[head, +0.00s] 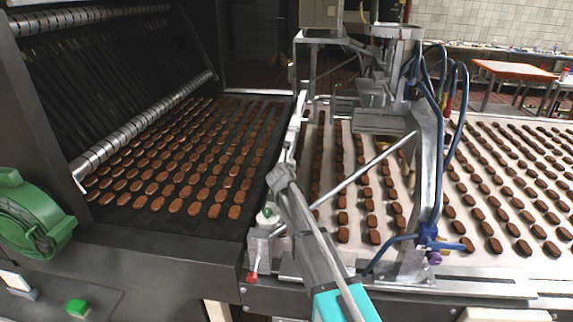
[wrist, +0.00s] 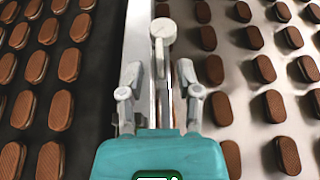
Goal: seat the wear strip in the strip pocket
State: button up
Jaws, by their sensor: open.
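My gripper (wrist: 160,85) is open in the wrist view, one grey finger on each side of a thin upright-looking metal piece with a round pale head (wrist: 163,28). A gap shows between this piece and each finger. I cannot tell whether it is the wear strip. In the head view my gripper (head: 283,176) is over the narrow pale rail (head: 293,128) between the two belts. The same pale band (wrist: 138,45) runs up the wrist view. I cannot make out the strip pocket; my teal wrist body and fingers cover part of the band.
A dark belt (head: 165,222) with rows of brown biscuits lies left. A pale belt (head: 475,165) with more biscuits lies right. A metal frame (head: 425,190) with blue hoses stands right of my arm. A green motor (head: 35,215) and a red-tipped lever (head: 252,276) are nearby.

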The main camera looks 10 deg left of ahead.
jog(key=p+v, duration=0.3)
jog(key=v, duration=0.6)
jog(key=shift+w+r, duration=0.1)
dwell(0.4)
